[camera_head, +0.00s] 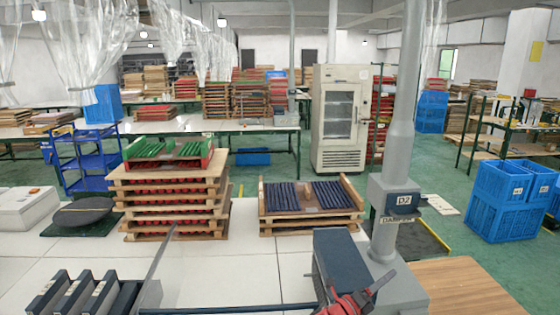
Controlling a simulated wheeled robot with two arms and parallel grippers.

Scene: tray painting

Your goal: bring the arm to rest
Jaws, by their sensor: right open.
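My right gripper (352,300) shows at the bottom edge, right of the middle, as red and dark parts. It is open, and I see nothing held in it. It is low in front of a dark blue-grey box-shaped unit (338,258) and close to a grey post base (398,288). Most of my right arm is outside the picture. My left gripper is not in view.
A stack of wooden trays (172,192) with red and green pieces stands on the white table (260,262). A lower tray (312,222) holds rows of dark strips. A grey pole (402,110) rises at right. Dark blocks (75,295) stand at lower left.

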